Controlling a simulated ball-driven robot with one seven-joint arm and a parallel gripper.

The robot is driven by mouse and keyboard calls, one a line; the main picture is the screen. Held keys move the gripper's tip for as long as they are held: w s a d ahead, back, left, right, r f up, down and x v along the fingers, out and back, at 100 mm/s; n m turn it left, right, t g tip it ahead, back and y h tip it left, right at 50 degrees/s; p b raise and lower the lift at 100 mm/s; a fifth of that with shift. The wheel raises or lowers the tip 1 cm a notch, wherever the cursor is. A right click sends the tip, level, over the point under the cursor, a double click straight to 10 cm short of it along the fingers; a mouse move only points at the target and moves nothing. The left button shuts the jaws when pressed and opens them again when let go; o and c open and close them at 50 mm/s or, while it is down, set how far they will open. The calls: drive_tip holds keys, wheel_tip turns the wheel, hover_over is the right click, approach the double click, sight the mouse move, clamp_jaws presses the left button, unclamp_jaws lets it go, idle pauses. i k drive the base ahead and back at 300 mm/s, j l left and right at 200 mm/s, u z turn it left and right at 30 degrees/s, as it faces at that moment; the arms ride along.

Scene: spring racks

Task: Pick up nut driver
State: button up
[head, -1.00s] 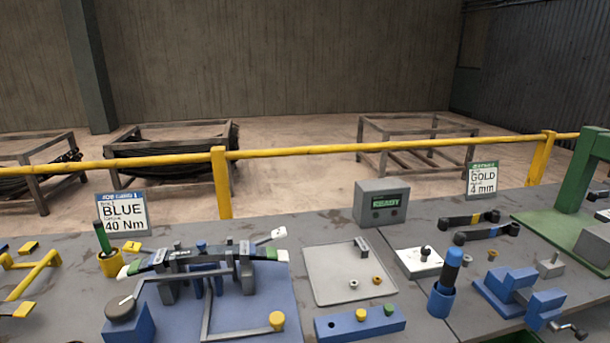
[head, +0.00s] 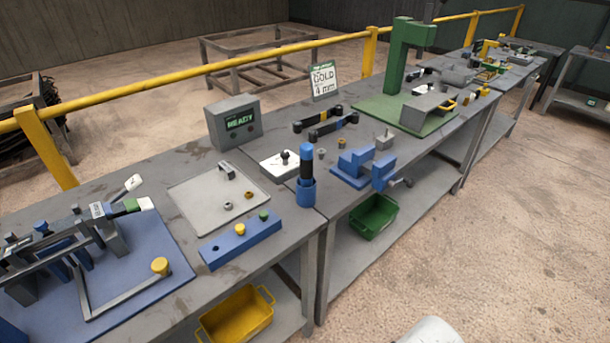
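A tool with a black grip and a blue band (head: 306,158) stands upright in a blue cup-shaped holder (head: 306,192) near the front edge of the bench. It may be the nut driver; no label on it can be read. My gripper is not in view. A pale rounded shape at the bottom edge could be part of my arm, but I cannot tell.
A blue block with coloured buttons (head: 240,240) and a grey tray (head: 190,208) lie left of the holder. A blue vise (head: 365,168) stands close on its right. A white box with a black knob (head: 280,167) is behind it. Floor is clear in front.

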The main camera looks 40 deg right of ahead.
sight(306, 150)
drive_tip(key=i+j, duration=0.9)
drive_tip(key=i+l+z, duration=0.05)
